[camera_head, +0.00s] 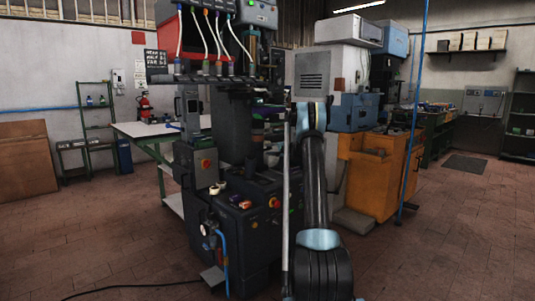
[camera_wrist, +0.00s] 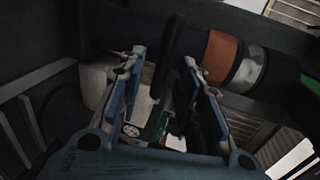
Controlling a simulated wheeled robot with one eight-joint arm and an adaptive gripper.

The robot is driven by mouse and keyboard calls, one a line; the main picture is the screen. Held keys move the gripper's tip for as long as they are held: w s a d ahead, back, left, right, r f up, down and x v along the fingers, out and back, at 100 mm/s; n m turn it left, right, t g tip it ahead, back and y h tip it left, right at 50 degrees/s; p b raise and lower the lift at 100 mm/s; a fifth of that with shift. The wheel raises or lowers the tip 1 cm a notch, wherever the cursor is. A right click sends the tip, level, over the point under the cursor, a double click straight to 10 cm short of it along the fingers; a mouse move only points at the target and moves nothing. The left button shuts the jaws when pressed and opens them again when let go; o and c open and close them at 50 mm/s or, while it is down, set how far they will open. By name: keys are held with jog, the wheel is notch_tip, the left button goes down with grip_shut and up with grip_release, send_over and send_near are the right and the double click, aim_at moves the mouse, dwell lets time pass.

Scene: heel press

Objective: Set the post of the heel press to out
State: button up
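The heel press (camera_head: 235,190) is a tall dark machine in the middle of the head view, with red buttons on its front and hoses on top. My gripper (camera_wrist: 164,60) shows in the wrist view with two blue-and-grey fingers spread apart. A thin dark bar (camera_wrist: 166,75) runs between the fingers, with visible gaps on both sides; I cannot tell whether it is the post. Behind the fingertips lies a dark cylinder with an orange-brown band (camera_wrist: 220,57) and a silver band (camera_wrist: 249,68). In the head view my arm hides the press's right side, and the gripper is not clear.
An orange cabinet (camera_head: 372,175) and other machines stand to the right of the press. A white-topped table (camera_head: 140,130) is behind it at left. A blue pole (camera_head: 415,110) rises at right. A black cable (camera_head: 130,288) lies on the floor, which is open at left and right.

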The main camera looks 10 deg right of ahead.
aim_at(269, 149)
jog(key=shift+x, duration=1.55)
grip_shut()
